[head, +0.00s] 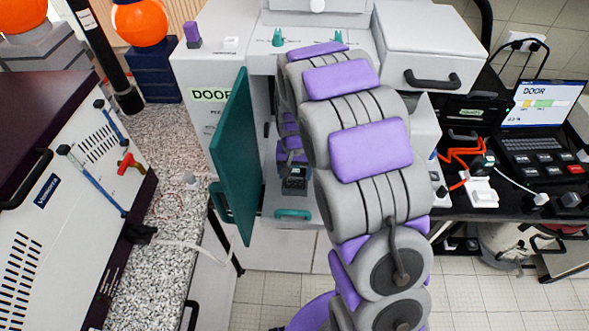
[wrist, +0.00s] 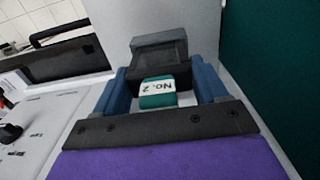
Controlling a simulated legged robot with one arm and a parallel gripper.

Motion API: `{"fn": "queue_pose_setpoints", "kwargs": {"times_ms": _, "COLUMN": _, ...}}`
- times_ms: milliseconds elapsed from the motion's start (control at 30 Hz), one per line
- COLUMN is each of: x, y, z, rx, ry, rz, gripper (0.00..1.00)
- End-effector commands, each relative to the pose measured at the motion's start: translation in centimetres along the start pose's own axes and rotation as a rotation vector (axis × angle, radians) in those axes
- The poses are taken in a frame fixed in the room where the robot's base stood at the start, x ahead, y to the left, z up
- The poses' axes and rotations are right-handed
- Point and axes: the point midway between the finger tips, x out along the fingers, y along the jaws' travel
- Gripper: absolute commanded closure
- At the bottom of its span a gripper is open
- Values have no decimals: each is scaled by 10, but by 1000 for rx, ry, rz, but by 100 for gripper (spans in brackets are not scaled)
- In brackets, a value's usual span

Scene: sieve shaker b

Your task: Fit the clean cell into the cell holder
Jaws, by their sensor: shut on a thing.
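In the wrist view my gripper (wrist: 162,78) has its two blue fingers on either side of a teal piece with a white "No. 2" label (wrist: 157,91), which I take to be the cell. A dark block (wrist: 158,50) sits just beyond it, against the fingertips. I cannot tell whether this block is part of the held thing or the cell holder. In the head view my arm reaches into the open chamber of the white machine (head: 208,130), and a small dark block (head: 294,180) shows there below purple parts. The inside of the chamber is mostly hidden by my arm.
The teal door (head: 240,160) stands open just left of my arm; its green face (wrist: 275,70) is close on the right in the wrist view. A drawer unit (head: 430,55), a laptop (head: 540,110) and orange cables stand on the right bench.

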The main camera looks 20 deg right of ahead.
Motion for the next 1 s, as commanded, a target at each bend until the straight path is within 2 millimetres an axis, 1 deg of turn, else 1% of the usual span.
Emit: {"fn": "queue_pose_setpoints", "kwargs": {"times_ms": 1000, "x": 23, "y": 0, "z": 0, "rx": 0, "ry": 0, "rz": 0, "gripper": 73}}
